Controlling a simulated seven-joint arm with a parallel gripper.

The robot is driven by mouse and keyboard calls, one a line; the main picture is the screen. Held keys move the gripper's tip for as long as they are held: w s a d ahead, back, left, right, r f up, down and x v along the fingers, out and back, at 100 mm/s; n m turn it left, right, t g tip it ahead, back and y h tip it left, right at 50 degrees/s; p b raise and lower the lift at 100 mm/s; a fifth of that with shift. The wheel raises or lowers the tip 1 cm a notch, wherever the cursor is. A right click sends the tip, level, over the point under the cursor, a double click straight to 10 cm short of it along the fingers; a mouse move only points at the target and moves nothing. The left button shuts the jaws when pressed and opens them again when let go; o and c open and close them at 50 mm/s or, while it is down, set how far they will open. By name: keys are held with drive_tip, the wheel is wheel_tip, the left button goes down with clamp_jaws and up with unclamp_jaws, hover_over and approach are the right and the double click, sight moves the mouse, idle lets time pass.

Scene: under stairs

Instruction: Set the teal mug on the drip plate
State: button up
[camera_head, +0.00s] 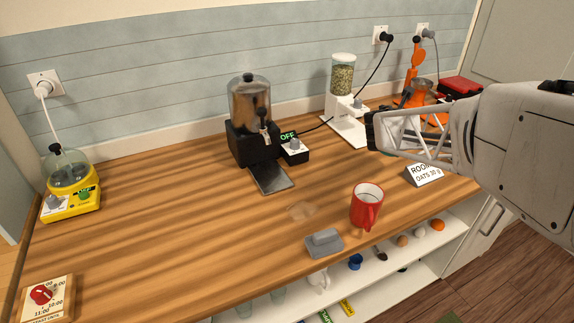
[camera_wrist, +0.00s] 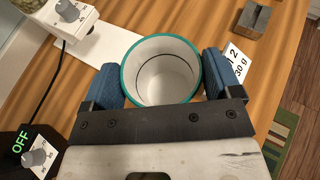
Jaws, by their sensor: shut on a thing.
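The teal mug (camera_wrist: 161,98) shows in the wrist view as a round cup with a teal rim and a white, empty-looking inside. My gripper (camera_wrist: 160,82) is shut on it, with a blue pad against each side. In the head view my gripper (camera_head: 384,132) is above the right part of the counter, and I cannot make out the mug there. The drip plate (camera_head: 270,178) is a dark flat plate in front of the metal urn (camera_head: 250,105), left of my gripper. Nothing stands on it.
A red mug (camera_head: 367,204) and a grey block (camera_head: 324,242) are near the front edge. A switch box reading OFF (camera_head: 293,150) sits beside the urn. A white grain dispenser (camera_head: 345,120) and a sign (camera_head: 424,174) are near my gripper. The left-middle counter is clear.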

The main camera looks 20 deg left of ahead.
drive_tip(key=shift+n+y, duration=0.3)
drive_tip(key=w+d, duration=0.2)
drive_tip(key=d, duration=0.1)
drive_tip(key=shift+w+d+f, duration=0.15)
drive_tip(key=shift+f, duration=0.25)
drive_tip(key=w+d+y, duration=0.1)
drive_tip(key=w+d+n+y, duration=0.1)
drive_tip(key=d, duration=0.1)
drive_tip(key=w+d+f+n+y, duration=0.1)
drive_tip(key=shift+d, duration=0.35)
drive_tip(key=shift+a+n+y, duration=0.15)
drive_tip(key=shift+n+y, duration=0.15)
drive_tip(key=shift+n, duration=0.2)
